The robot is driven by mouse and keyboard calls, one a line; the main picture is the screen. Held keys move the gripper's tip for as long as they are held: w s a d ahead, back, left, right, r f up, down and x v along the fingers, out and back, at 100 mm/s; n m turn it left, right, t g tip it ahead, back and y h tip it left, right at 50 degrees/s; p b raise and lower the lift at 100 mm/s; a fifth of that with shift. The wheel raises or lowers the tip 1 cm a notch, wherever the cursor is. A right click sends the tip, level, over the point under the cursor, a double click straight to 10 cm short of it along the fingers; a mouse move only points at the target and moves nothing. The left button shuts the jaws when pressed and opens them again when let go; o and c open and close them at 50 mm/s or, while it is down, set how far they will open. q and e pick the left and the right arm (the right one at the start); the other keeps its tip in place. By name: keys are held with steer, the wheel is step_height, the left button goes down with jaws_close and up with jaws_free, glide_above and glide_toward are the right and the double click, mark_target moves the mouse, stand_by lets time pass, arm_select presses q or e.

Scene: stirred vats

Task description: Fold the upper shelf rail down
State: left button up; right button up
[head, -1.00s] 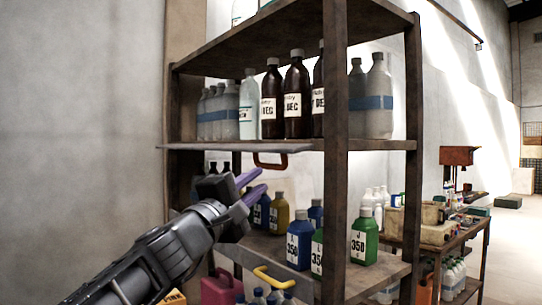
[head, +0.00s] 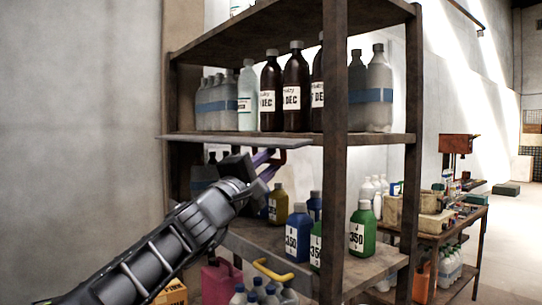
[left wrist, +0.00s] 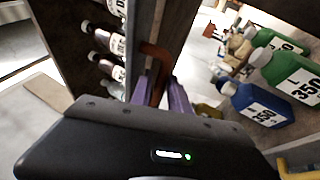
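The upper shelf rail (head: 235,141) is a thin grey panel at the front edge of the middle shelf, seen nearly edge-on and roughly level. Its red-brown handle (head: 283,157) hangs below its right part and is partly hidden by my fingers. In the left wrist view the handle (left wrist: 155,72) stands just ahead of and between the purple fingertips. My left gripper (head: 270,164) is open below the rail, its fingers reaching toward the handle; contact cannot be told. My right gripper is not in view.
Brown and clear bottles (head: 296,92) stand on the shelf above the rail. Blue and green bottles (head: 298,235) stand below, right of my gripper. A lower rail has a yellow handle (head: 272,272). A rack post (head: 334,170) rises to the right.

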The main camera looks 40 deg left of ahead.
arm_select(q)
steer(key=shift+w+a+r, duration=0.1)
steer(key=shift+w+r, duration=0.05)
steer(key=shift+w, duration=0.35)
steer(key=shift+c, duration=0.2)
jaws_close()
